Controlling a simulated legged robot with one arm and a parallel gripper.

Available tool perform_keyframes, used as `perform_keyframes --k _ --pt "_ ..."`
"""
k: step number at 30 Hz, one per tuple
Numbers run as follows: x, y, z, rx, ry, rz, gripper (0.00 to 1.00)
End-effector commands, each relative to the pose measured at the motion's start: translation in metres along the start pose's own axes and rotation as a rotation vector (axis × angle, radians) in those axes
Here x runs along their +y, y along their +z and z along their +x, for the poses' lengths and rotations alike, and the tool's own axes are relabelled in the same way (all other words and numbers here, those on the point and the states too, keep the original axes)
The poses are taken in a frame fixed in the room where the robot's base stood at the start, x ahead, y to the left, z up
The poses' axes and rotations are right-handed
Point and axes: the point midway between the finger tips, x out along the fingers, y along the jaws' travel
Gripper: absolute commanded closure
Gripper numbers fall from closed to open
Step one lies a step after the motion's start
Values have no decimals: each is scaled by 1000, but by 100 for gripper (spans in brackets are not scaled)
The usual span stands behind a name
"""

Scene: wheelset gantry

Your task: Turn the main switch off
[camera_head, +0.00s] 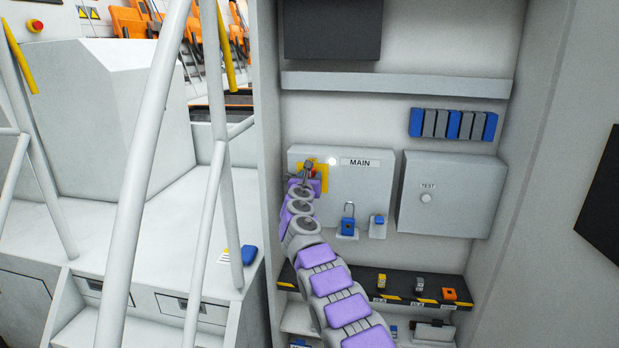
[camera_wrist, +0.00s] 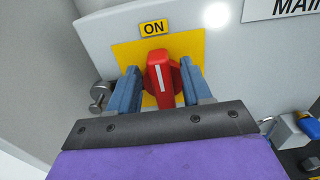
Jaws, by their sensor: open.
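The main switch (camera_wrist: 162,80) is a red rotary handle with a white line on a yellow plate (camera_wrist: 190,46). An "ON" label (camera_wrist: 153,28) sits above it, and the white line points up towards that label, tilted slightly. In the wrist view my gripper (camera_wrist: 158,86) is open, with one blue finger on each side of the red handle. I cannot tell whether either finger touches it. In the head view my gripper (camera_head: 312,172) is at the yellow plate on the grey box marked MAIN (camera_head: 372,190), and it hides most of the switch.
A blue padlock (camera_head: 348,225) and a small blue item (camera_head: 378,225) are at the box's lower edge. A grey TEST box (camera_head: 450,195) is on the right. A shelf with small tagged items (camera_head: 380,284) lies below. White railings (camera_head: 160,150) stand left of the cabinet.

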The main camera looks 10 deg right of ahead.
Motion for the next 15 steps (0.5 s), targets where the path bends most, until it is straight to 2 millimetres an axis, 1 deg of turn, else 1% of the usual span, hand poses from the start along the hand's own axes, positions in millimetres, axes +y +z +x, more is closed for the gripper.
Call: perform_keyframes --k 7,8,15 --pt "0 0 0 -1 1 0 51" --pt "0 0 0 -1 1 0 53" --pt "0 0 0 -1 1 1 76"
